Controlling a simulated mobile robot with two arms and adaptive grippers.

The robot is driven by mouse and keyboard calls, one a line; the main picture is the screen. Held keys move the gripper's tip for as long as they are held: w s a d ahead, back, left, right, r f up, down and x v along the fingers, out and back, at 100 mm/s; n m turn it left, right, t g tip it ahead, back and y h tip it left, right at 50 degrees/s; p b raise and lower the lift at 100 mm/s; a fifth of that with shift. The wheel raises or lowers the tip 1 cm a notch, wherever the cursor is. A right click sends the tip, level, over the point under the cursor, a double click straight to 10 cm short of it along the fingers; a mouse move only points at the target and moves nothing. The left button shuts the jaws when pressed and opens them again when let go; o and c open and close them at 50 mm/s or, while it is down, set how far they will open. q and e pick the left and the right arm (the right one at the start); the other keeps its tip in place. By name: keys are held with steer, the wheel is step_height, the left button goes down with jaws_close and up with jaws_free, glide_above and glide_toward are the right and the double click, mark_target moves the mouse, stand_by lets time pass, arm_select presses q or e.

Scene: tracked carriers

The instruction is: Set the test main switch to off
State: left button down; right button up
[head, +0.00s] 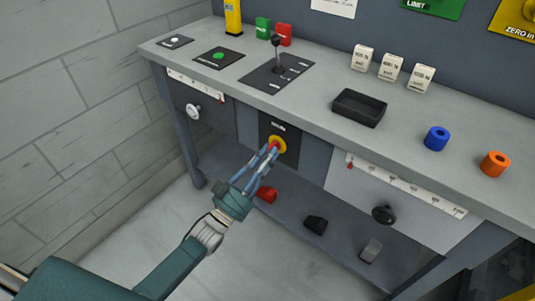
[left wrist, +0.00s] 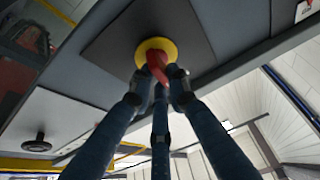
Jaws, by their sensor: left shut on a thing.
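The main switch (head: 280,144) is a red handle on a yellow round base, set in a dark panel on the bench's front. It also shows in the left wrist view (left wrist: 157,62), with the red handle pointing down at a tilt. My left gripper (head: 268,157) has its blue fingers shut around the red handle; they hide part of it. The same fingers reach up to the handle in the left wrist view (left wrist: 162,85). My right gripper is not in view.
Drawers with knobs flank the switch panel. A lower shelf (head: 290,225) holds red, black and grey pieces.

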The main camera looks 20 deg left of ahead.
arm_select(q)
steer(key=shift+f+n+y, duration=0.1)
steer(key=shift+n+y, duration=0.3)
steer(key=shift+n, duration=0.5)
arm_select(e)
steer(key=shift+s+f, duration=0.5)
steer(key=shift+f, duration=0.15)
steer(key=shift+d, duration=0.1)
arm_select(q)
steer(key=c, duration=1.7)
jaws_free()
steer(key=shift+o, duration=0.2)
steer(key=v, duration=1.2)
steer(key=shift+f, duration=0.15)
